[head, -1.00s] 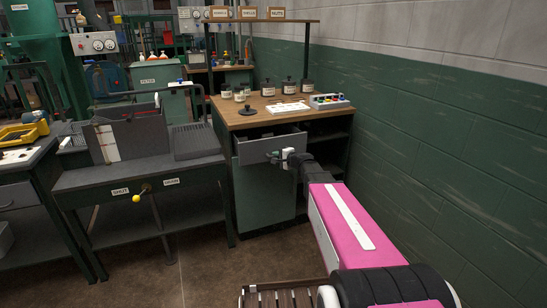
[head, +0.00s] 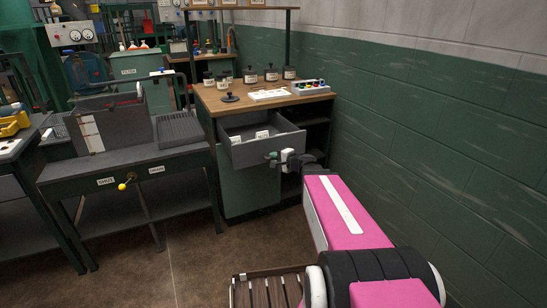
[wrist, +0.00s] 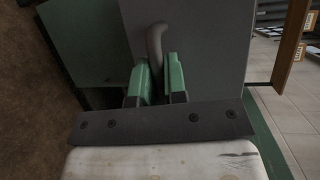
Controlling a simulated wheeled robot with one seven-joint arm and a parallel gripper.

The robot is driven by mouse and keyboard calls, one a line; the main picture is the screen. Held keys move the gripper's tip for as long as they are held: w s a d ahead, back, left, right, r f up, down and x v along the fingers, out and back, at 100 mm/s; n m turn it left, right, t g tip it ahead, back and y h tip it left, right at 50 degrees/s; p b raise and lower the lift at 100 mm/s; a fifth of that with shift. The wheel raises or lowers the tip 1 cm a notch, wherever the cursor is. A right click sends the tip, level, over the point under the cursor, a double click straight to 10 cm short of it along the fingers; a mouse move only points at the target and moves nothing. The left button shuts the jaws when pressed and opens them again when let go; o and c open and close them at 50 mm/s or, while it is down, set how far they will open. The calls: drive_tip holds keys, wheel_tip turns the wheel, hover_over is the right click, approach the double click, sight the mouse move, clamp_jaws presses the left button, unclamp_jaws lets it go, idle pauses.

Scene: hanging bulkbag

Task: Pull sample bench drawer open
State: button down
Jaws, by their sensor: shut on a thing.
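The sample bench (head: 213,101) has a wooden top and a green cabinet below. Its grey drawer (head: 262,152) is pulled well out, and white labelled items show inside it. In the wrist view the drawer front (wrist: 205,45) carries a dark curved handle (wrist: 155,42). My gripper (head: 272,157) is at the drawer front in the head view. In the wrist view my gripper (wrist: 158,80) has its green fingers shut on the handle. The part of the handle between the fingers is hidden.
Dark jars (head: 271,74), a white tray (head: 268,95) and a box with coloured caps (head: 308,87) stand on the bench top. A dark table (head: 120,165) with a yellow-knobbed lever (head: 122,187) stands left. The green wall (head: 430,120) is right. Floor (head: 190,260) is free in front.

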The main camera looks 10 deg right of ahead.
drive_tip(key=c, duration=1.5)
unclamp_jaws()
drive_tip(key=shift+o, duration=0.2)
drive_tip(key=shift+s, duration=0.1)
drive_tip(key=v, duration=1)
drive_tip(key=shift+s+d, duration=0.2)
drive_tip(key=shift+d, duration=0.05)
